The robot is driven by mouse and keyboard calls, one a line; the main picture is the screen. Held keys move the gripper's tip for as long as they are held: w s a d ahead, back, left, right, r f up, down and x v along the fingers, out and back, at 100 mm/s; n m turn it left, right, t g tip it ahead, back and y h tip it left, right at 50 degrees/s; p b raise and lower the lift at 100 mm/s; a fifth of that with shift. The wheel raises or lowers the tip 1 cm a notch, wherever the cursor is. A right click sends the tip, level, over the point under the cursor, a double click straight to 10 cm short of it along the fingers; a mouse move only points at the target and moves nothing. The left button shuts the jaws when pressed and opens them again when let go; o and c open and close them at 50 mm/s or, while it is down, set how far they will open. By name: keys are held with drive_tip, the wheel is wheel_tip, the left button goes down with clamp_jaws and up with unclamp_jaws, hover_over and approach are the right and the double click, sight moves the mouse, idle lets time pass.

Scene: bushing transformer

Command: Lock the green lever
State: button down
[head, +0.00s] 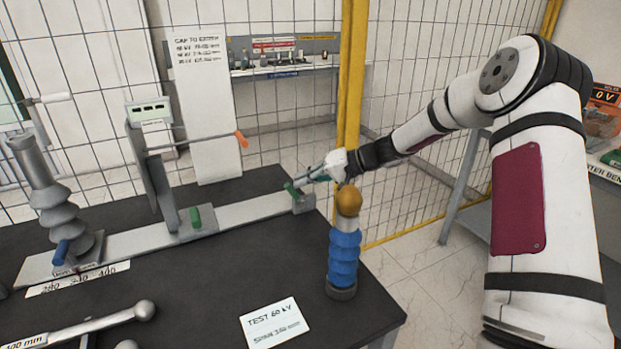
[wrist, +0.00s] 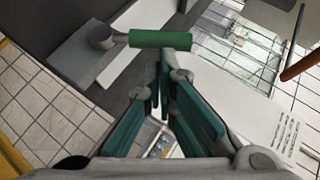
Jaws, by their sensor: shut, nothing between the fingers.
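A short green lever (head: 290,188) sits on the grey end block (head: 303,203) at the right end of the rail. In the wrist view the green lever (wrist: 160,40) is a cylinder lying crosswise, joined at its left end to a round grey pivot. My gripper (head: 306,181) is beside the lever, at the rail end. In the wrist view my gripper (wrist: 163,72) is shut and empty, its fingertips close to the lever's underside in the picture. I cannot tell whether they touch it. Another green handle (head: 195,217) stands on the rail's middle mount.
The rail (head: 240,212) crosses the black table (head: 190,280). A blue ribbed post with a brown ball (head: 347,200) stands close in front of my gripper. An orange-tipped rod (head: 241,139) extends above the rail. A blue lever (head: 63,250) is at left. A yellow-framed mesh fence (head: 350,80) stands behind.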

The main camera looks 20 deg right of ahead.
sight(290, 185)
drive_tip(key=a+h, duration=0.1)
drive_tip(key=h, duration=0.1)
drive_tip(key=a+n+h, duration=0.1)
drive_tip(key=a+h, duration=0.1)
drive_tip(key=shift+s+f+n, duration=0.1)
drive_tip(key=shift+s+n, duration=0.1)
drive_tip(key=shift+n, duration=0.1)
drive_tip(key=shift+s+a+f+n+h+b, duration=0.1)
drive_tip(key=shift+a+f+n+h+b, duration=0.2)
drive_tip(key=shift+a+h+b, duration=0.4)
drive_tip(key=shift+f, duration=0.1)
drive_tip(key=shift+a, duration=0.2)
drive_tip(key=r, duration=0.1)
drive_tip(key=r+p, duration=0.1)
drive_tip(key=r, duration=0.1)
drive_tip(key=d+r+p, duration=0.1)
drive_tip(key=shift+w+d+r, duration=0.1)
drive_tip(key=shift+w+r, duration=0.05)
drive_tip(key=shift+w, duration=0.2)
drive_tip(key=v, duration=0.9)
drive_tip(key=shift+s+r, duration=0.15)
drive_tip(key=shift+r, duration=0.1)
